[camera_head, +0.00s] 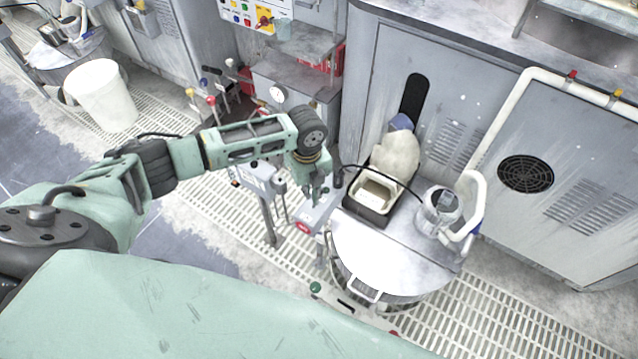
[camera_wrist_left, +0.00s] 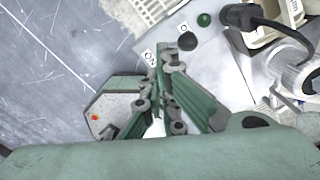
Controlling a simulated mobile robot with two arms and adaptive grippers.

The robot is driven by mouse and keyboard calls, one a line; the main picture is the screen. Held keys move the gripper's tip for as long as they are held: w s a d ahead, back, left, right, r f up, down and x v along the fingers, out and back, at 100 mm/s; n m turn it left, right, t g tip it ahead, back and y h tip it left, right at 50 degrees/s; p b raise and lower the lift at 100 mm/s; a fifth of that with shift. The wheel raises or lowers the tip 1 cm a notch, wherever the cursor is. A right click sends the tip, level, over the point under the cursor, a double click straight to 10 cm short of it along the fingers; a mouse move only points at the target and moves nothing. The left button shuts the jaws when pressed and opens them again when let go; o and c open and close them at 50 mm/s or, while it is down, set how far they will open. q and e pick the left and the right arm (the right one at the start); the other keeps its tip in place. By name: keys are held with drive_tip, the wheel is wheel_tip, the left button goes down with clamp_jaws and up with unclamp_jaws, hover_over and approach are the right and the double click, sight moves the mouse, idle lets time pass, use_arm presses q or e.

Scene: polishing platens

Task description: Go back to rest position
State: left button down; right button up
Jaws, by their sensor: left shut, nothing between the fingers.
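My left gripper (camera_head: 319,192) is at the end of my green left arm, pointing down above a small grey control box (camera_head: 312,218) beside the round polishing platen (camera_head: 385,262). In the left wrist view its fingers (camera_wrist_left: 166,55) are shut together with nothing between them. They are over or near a grey panel (camera_wrist_left: 215,75) that carries a black button (camera_wrist_left: 187,41), a green button (camera_wrist_left: 204,19) and white labels. I cannot tell whether the fingertips touch the panel. My right gripper is in neither view.
A white bucket (camera_head: 101,95) is at upper left. Grey cabinets (camera_head: 480,110) line the back. Metal grating (camera_head: 215,205) covers the floor.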

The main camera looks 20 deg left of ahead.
use_arm(q)
drive_tip(key=shift+r+p, duration=0.5)
drive_tip(key=shift+r, duration=0.25)
